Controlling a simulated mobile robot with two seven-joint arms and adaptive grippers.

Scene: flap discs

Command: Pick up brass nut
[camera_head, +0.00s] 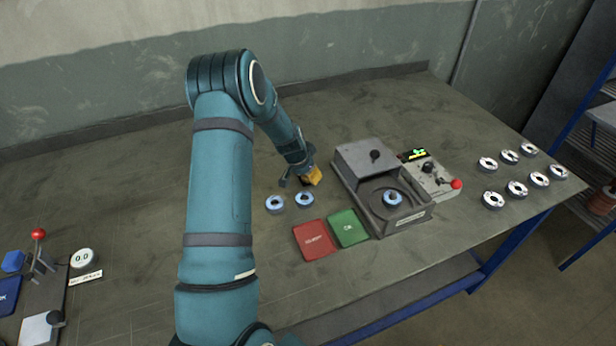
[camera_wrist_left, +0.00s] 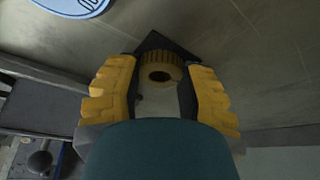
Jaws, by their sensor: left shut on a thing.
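My left gripper (camera_head: 310,177) is over the middle of the table, left of the grey machine. In the left wrist view its yellow-padded fingers (camera_wrist_left: 160,88) are closed around the brass nut (camera_wrist_left: 158,60). The nut is a ribbed brass-coloured ring with a dark hole, held between the fingertips. In the head view the nut cannot be told apart from the yellow finger pads. I cannot tell whether it touches the table. My right gripper is out of view.
Two flap discs (camera_head: 275,203) lie in front of my left gripper. Red (camera_head: 315,240) and green (camera_head: 348,229) pads lie nearer the front. The grey machine (camera_head: 413,215) holds a disc (camera_head: 392,198). A control box (camera_head: 432,182) adjoins it. Several discs (camera_head: 517,189) lie at right. The table's back is clear.

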